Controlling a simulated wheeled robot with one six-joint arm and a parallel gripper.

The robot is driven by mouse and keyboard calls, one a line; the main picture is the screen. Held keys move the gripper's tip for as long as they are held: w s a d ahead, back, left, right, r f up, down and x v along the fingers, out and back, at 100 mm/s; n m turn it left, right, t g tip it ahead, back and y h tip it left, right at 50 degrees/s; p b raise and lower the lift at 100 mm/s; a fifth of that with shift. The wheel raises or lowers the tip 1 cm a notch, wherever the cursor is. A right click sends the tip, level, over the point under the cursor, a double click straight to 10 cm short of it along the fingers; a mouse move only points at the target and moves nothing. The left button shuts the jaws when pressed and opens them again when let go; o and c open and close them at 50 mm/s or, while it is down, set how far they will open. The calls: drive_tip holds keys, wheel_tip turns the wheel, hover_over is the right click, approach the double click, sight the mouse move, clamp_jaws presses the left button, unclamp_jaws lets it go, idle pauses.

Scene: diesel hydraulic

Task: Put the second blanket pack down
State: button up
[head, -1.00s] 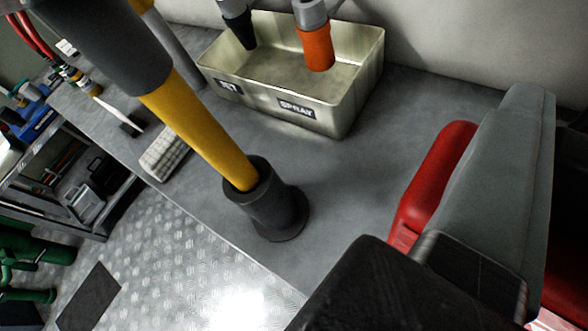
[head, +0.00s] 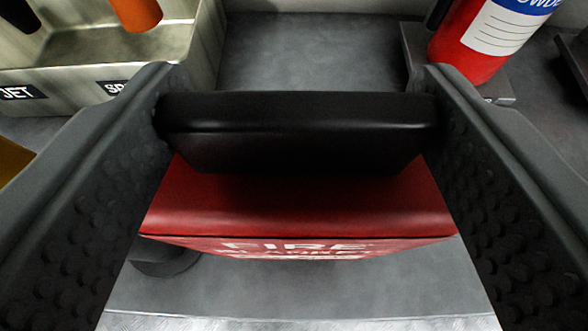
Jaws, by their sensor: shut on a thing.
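The red blanket pack (head: 300,205) with a thick black top bar (head: 295,135) fills the middle of the head view. White lettering, partly readable as "FIRE", shows on its near face. My gripper (head: 297,85) is shut on the pack's black bar, with one ridged grey finger at each end of it. The pack is over the grey bench top (head: 395,285), near its front edge. I cannot tell whether its underside touches the bench. No other blanket pack can be made out.
A metal tray (head: 160,75) labelled "JET" and partly "SPRAY" stands at the upper left with nozzles in it. A red extinguisher (head: 468,60) stands on a grey base at the upper right. A dark round base (head: 165,262) shows left of the pack. Bench behind is clear.

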drive_tip(key=shift+f, duration=0.95)
drive_tip(key=o, duration=1.8)
drive_tip(key=v, duration=1.2)
